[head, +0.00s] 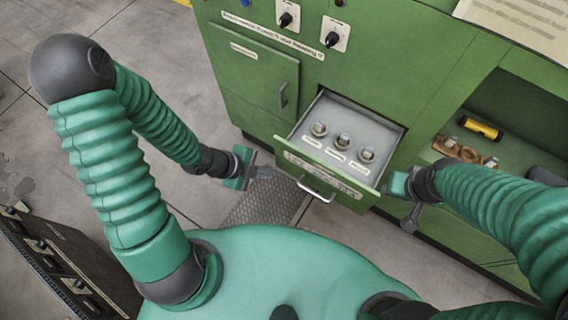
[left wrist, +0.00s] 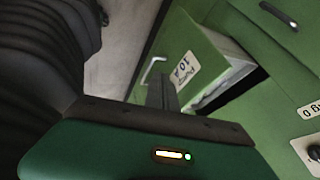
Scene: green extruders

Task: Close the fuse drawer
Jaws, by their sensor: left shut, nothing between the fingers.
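The fuse drawer (head: 310,165) is pulled open from the green cabinet, and its grey inside holds 3 round fuses (head: 342,140). Its green front carries a silver bar handle (head: 316,190). The drawer, with a white label, also shows in the left wrist view (left wrist: 208,70), with its handle (left wrist: 152,69). My left gripper (head: 262,173) is shut and empty, just left of the drawer front and apart from it. Its fingers also show in the left wrist view (left wrist: 162,92). My right gripper (head: 408,210) is right of the drawer front; its fingers are too unclear to judge.
A closed cabinet door (head: 255,80) is left of the drawer, with rotary knobs (head: 332,39) above. An open shelf at right holds a yellow cylinder (head: 481,127) and brown parts (head: 463,151). A dark box (head: 55,265) stands at lower left. The floor left of the cabinet is clear.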

